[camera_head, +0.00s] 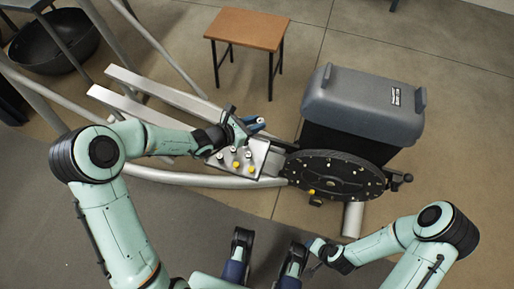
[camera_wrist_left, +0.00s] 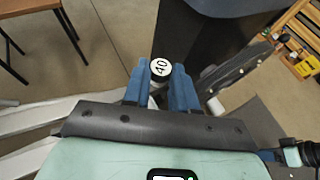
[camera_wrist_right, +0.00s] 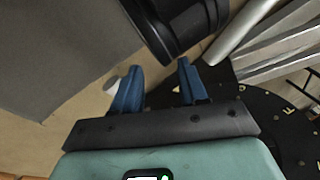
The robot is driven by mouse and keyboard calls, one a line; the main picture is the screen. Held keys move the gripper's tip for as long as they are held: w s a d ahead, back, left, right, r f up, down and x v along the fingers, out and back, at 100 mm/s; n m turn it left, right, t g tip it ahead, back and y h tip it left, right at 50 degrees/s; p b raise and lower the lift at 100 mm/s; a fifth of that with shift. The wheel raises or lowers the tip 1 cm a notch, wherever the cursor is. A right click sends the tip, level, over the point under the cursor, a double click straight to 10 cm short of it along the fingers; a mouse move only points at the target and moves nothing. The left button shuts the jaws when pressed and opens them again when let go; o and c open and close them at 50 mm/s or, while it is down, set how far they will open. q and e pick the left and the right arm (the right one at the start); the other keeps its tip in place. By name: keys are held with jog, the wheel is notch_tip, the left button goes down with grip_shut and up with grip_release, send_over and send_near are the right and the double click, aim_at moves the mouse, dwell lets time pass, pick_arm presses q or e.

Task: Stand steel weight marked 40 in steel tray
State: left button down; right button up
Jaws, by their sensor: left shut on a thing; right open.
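The steel weight marked 40 (camera_wrist_left: 160,68) shows its round white top between my left gripper's blue fingers in the left wrist view. My left gripper (camera_head: 257,125) is shut on it, above the machine's frame in the head view. A pale metal surface (camera_head: 262,150) with several small white-topped and yellow pieces lies just below and left of this gripper; it may be the steel tray, but I cannot tell surely. My right gripper (camera_wrist_right: 158,75) is open and empty. In the right wrist view it is near the black disc. The weight's lower part is hidden.
The black disc (camera_head: 335,175) and grey-lidded housing (camera_head: 365,100) stand right of the left gripper. Long metal rails (camera_head: 160,90) run to the left. A wooden-topped stool (camera_head: 247,28) stands behind. A wooden holder with yellow pieces (camera_wrist_left: 302,68) shows in the left wrist view.

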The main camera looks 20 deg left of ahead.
jog(key=w+d+f+t+b, duration=0.1)
jog(key=w+d+f+b, duration=0.1)
jog(key=w+f, duration=0.1)
pick_arm(q)
notch_tip(320, 180, down, 12)
jog(key=shift+r+b, duration=0.1)
jog(key=shift+b, duration=0.5)
notch_tip(320, 180, down, 4)
jog(key=shift+f+b, duration=0.2)
jog(key=shift+b, duration=0.55)
pick_arm(e)
jog(key=s+f+g, duration=0.2)
jog(key=s+f, duration=0.2)
jog(key=s, duration=0.1)
jog(key=shift+d+f+m, duration=0.3)
jog(key=shift+d+f, duration=0.05)
pick_arm(q)
jog(key=shift+f, duration=0.1)
pick_arm(e)
jog(key=shift+s, duration=0.15)
